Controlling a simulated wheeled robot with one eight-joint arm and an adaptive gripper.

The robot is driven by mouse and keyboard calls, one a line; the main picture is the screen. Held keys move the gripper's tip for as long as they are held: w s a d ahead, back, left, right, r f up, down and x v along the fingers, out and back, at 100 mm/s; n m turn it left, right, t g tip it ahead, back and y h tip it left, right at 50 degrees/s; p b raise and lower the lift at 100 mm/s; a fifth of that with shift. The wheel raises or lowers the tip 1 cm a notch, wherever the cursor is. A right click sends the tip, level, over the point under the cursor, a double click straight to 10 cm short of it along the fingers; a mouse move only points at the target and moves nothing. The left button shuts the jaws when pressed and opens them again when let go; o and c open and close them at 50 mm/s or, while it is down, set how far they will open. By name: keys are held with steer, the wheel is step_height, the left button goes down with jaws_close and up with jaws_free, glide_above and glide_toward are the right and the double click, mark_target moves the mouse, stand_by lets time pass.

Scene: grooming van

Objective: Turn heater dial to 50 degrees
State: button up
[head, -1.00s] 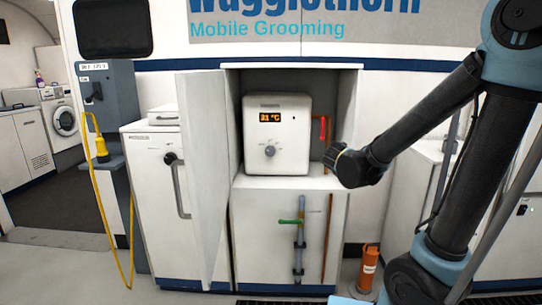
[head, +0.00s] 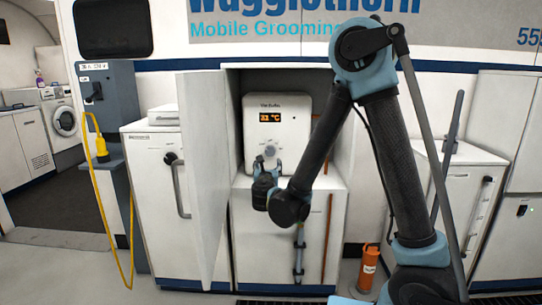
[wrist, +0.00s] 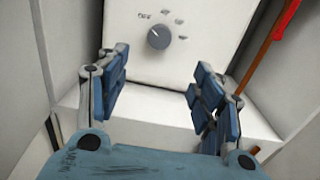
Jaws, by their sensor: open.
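The white heater (head: 292,127) stands on a ledge inside an open white cabinet. Its orange display (head: 276,117) reads in the low thirties °C; the last digit is hard to read. Its round grey dial (head: 269,150) is on the lower front. In the wrist view the dial (wrist: 159,36) shows with marks around it, one reading OFF at upper left; the others are too small to read. My gripper (head: 267,164) is open and empty, just below the dial. In the wrist view its fingers (wrist: 155,88) are spread wide, with the dial beyond them, apart from both.
The open cabinet door (head: 203,180) stands to the left of the heater. A red handle (wrist: 288,18) on a pipe is at the heater's right. An orange cylinder (head: 369,268) stands on the floor at right. The ledge (wrist: 150,122) lies below the heater.

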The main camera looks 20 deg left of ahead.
mark_target(270, 151)
steer(key=x, duration=1.7)
steer(key=shift+w+d, duration=0.1)
steer(key=shift+c, duration=0.3)
steer(key=c, duration=1)
